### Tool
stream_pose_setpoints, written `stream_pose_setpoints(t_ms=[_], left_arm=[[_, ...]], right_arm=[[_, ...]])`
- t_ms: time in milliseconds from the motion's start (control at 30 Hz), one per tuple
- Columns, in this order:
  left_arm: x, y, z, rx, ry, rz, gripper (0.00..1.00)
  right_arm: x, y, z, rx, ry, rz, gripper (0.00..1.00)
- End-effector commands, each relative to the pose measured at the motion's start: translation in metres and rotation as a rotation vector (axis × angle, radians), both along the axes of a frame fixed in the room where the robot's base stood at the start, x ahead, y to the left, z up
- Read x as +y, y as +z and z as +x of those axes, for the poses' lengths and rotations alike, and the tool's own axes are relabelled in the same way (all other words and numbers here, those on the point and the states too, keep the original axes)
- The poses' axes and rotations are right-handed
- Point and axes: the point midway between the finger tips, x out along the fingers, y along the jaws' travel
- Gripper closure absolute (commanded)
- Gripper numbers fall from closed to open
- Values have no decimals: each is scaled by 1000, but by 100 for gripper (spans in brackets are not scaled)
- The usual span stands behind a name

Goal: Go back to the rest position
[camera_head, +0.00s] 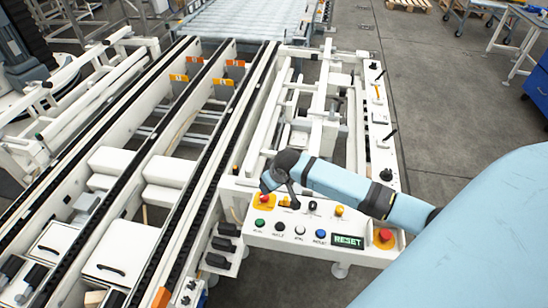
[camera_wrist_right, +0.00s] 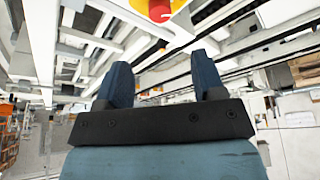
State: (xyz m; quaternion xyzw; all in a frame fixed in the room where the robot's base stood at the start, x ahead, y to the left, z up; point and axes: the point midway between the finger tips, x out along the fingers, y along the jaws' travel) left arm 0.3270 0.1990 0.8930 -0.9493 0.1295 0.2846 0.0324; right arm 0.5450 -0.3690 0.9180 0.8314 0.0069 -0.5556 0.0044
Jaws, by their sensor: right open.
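My right arm comes in from the right in the head view, light blue with dark joints. Its gripper (camera_head: 279,188) is above the left part of the white control panel (camera_head: 300,245). In the right wrist view the two dark blue fingers of the right gripper (camera_wrist_right: 163,80) stand apart with nothing between them. A red knob on yellow (camera_wrist_right: 158,10) shows beyond them at the top edge. My left gripper is not in view.
The panel has a green button (camera_head: 261,223), a blue button (camera_head: 320,234), a lit display (camera_head: 347,241) and a red mushroom button (camera_head: 385,237). Conveyor rails (camera_head: 125,150) fill the left. Open grey floor (camera_head: 445,110) lies on the right, with a blue cabinet (camera_head: 538,85) at the edge.

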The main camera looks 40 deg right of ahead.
Motion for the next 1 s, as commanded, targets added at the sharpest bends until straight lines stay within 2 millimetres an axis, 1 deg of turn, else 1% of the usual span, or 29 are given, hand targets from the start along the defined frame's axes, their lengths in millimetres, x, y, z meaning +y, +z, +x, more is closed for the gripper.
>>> stream_pose_setpoints(t_ms=[100,200,667,767,867,967,1000], left_arm=[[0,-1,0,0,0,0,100],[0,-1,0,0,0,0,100],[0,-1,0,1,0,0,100],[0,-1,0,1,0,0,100],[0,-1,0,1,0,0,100],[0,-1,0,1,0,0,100],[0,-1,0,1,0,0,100]], right_arm=[[0,9,-4,-1,1,1,37],[0,12,-5,0,1,0,37],[0,11,-5,-1,1,0,37],[4,8,-7,-5,7,5,37],[22,-5,-22,-34,41,27,37],[58,-26,-51,-102,101,70,37],[74,-34,-67,-141,127,90,37]])
